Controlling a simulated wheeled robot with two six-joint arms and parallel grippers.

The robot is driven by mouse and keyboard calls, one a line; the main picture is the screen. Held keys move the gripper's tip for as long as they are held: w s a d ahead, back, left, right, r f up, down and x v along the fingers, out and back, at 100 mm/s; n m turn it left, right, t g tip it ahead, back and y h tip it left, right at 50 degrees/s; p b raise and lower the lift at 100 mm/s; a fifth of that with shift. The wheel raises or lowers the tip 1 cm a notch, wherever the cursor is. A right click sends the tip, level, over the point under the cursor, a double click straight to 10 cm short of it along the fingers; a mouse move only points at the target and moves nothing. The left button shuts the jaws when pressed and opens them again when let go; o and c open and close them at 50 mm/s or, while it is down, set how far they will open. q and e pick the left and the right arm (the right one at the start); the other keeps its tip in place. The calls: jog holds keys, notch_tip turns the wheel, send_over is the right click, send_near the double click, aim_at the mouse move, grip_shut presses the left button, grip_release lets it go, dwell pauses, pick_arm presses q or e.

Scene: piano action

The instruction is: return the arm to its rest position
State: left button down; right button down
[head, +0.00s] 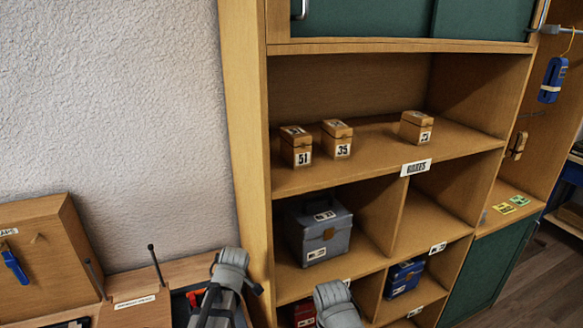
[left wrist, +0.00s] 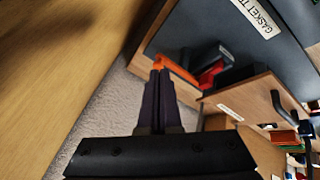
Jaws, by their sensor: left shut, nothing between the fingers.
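My left gripper (left wrist: 160,76) shows in the left wrist view with its two dark fingers together and nothing between them. Past the fingertips are an orange piece (left wrist: 175,69) and a red item (left wrist: 210,74) by a dark panel with a "GASKET" label. I cannot tell whether the fingers touch anything. In the head view, grey parts of my arms show at the bottom edge, one left of the shelf unit and one in front of its lower compartments. My right gripper is out of view.
A wooden shelf unit (head: 244,150) stands close ahead. It holds several small numbered wooden boxes, a grey case (head: 320,230) and a blue case (head: 404,278). At left are a bench (head: 140,312) with an upright black rod (head: 156,264) and a wooden panel (head: 50,250).

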pick_arm(q)
jog(key=s+d+f+m+g+b, duration=0.1)
jog(key=s+d+f+m+g, duration=0.2)
jog(key=s+d+m, duration=0.5)
jog(key=s+d+f+m+g+h+b, duration=0.1)
jog(key=s+d+f+m+g, duration=0.1)
jog(key=s+d+m, duration=0.7)
jog(key=shift+s+d+f+g+h+b, duration=0.35)
jog(key=shift+s+f, duration=0.2)
jog(key=shift+s, duration=0.4)
